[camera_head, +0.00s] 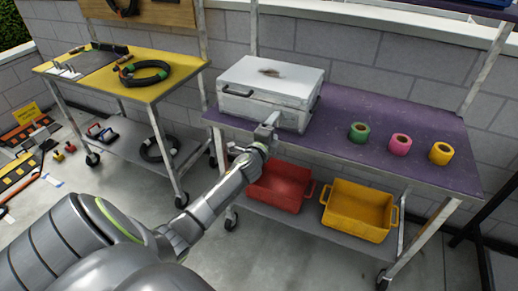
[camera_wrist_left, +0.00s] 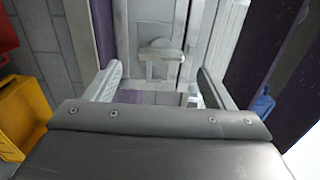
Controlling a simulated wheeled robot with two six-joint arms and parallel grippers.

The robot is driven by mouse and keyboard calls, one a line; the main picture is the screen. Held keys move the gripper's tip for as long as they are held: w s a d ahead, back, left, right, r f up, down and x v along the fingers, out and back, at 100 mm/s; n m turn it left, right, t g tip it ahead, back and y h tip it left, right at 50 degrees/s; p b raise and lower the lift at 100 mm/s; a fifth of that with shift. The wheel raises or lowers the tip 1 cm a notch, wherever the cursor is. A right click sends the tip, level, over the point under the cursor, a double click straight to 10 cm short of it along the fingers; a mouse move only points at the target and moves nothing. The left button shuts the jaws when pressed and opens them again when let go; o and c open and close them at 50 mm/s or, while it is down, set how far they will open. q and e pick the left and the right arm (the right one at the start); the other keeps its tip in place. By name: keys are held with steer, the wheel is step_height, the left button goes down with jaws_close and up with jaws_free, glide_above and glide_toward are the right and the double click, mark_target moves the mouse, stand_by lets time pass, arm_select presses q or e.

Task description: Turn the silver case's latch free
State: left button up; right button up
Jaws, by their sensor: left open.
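The silver case (camera_head: 270,82) stands shut on the purple top of a cart, with a dark handle (camera_head: 250,94) on its front. My left gripper (camera_head: 270,121) is at the case's front, near the lower right part. In the left wrist view the latch (camera_wrist_left: 160,50) is a small T-shaped piece on the case's front. The open fingers of my left gripper (camera_wrist_left: 160,72) stand on either side of it, apart from it, with nothing held. In the head view the gripper hides the latch. My right gripper is in neither view.
Green (camera_head: 358,132), pink (camera_head: 400,143) and yellow (camera_head: 441,153) tape rolls stand on the purple cart top (camera_head: 380,110). A red bin (camera_head: 278,188) and a yellow bin (camera_head: 358,209) sit on its lower shelf. A yellow-topped cart (camera_head: 115,90) with cables is at left.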

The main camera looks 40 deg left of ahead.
arm_select(q)
steer(key=v, duration=1.3)
steer(key=s+f+n+g, duration=0.3)
steer(key=s+f, duration=0.1)
steer(key=f, duration=0.7)
steer(key=s+f+n+g, duration=0.25)
steer(key=s+f, duration=0.25)
steer(key=f, duration=0.6)
steer(key=s+f+n+g, duration=0.2)
steer(key=s+f+g, duration=0.15)
steer(key=f, duration=0.75)
steer(key=s+d+f+n+g+h, duration=0.1)
steer(key=s+d+f+n+g, duration=0.1)
steer(key=s+f, duration=0.4)
steer(key=s+d+f+n+g+h, duration=0.1)
steer(key=s+d+f+n+g, duration=0.2)
steer(key=s, duration=1.2)
steer(key=s+d+f+n+g+h, duration=0.1)
steer(key=s+d+f+n+g, duration=0.1)
steer(key=s+f, duration=0.7)
steer(key=shift+s+d+f+n, duration=0.3)
steer(key=shift+s+d+n, duration=0.4)
steer(key=shift+s, duration=0.45)
steer(key=shift+a, duration=0.1)
